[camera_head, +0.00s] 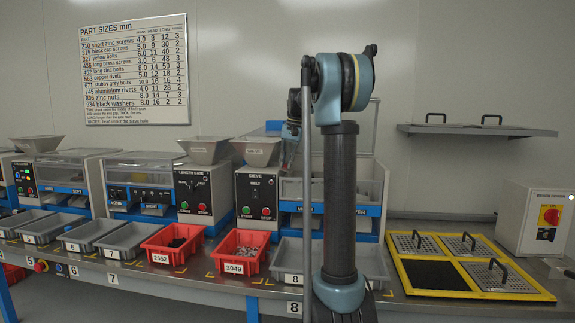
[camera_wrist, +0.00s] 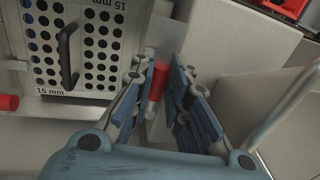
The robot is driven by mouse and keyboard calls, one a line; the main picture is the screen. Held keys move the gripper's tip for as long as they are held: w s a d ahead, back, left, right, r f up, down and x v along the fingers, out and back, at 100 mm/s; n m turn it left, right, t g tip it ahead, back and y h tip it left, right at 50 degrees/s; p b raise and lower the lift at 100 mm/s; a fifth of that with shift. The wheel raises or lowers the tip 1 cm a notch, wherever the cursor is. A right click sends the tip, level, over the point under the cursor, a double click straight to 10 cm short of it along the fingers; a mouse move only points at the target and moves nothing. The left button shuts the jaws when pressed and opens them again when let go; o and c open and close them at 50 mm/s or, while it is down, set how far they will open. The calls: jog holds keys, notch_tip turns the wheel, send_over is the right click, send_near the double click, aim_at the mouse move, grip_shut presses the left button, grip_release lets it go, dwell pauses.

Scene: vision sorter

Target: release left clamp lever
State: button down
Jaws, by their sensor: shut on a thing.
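In the wrist view, my gripper (camera_wrist: 160,72) is closed around a red clamp lever (camera_wrist: 158,80), which stands between its blue-grey fingers beside a perforated plate. A second red piece (camera_wrist: 8,102), perhaps the other clamp lever, shows at the left edge, apart from my gripper. The perforated plate (camera_wrist: 104,53) carries a black handle (camera_wrist: 68,55) and "15 mm" labels. Where the held lever pivots is hidden. In the head view my arm stands in front of the sieve machine, and the gripper and levers cannot be made out.
The sieve machine's control box (camera_head: 257,200) and hopper (camera_head: 256,150) stand left of my arm. Red bins (camera_head: 241,269) and grey bins line the bench front. A yellow rack (camera_head: 409,290) with handled plates lies to the right. A pale block (camera_wrist: 245,35) stands close to the gripper.

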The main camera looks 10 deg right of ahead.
jog(key=shift+a, duration=0.1)
jog(key=c, duration=1.6)
grip_release()
jog(key=shift+o, duration=0.2)
